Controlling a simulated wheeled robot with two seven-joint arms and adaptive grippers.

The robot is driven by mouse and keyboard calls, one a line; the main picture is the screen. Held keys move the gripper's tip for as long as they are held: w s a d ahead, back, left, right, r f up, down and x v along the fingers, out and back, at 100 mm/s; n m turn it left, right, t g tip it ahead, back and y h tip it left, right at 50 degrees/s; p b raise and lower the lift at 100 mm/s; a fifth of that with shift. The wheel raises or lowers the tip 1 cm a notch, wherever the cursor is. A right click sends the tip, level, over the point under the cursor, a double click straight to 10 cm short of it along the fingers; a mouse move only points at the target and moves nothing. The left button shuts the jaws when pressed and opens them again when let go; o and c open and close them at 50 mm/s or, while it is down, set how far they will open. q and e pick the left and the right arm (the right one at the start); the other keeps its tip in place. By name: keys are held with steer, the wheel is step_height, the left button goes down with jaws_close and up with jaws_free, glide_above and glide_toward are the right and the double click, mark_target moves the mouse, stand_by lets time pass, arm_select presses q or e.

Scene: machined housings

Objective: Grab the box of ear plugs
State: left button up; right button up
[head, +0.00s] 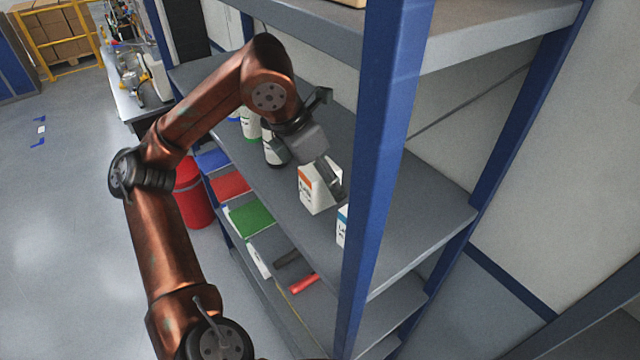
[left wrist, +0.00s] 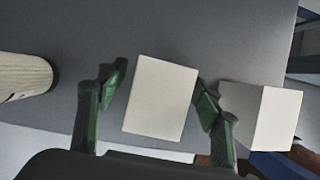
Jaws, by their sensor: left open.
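A white carton with an orange label (head: 313,195) stands on the middle shelf, its print too small to read. My left gripper (head: 332,178) is at this carton, partly covering it in the head view. In the left wrist view my open left gripper (left wrist: 160,92) has a finger on each side of a plain white box top (left wrist: 160,97). A gap shows at the left finger; the right finger is very close, and I cannot tell if it touches. A second white carton with a blue label (head: 342,226) is partly hidden by the blue post. I cannot tell which carton holds ear plugs.
The second box (left wrist: 278,118) stands just outside the right finger in the left wrist view. A white bottle (left wrist: 22,76) stands to the left. The blue post (head: 378,150) rises in front of the shelf (head: 425,215). Red and green bins (head: 250,218) are below.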

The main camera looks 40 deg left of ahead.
arm_select(q)
steer(key=shift+x, duration=1.15)
steer(key=shift+c, duration=0.7)
steer(key=c, duration=1.1)
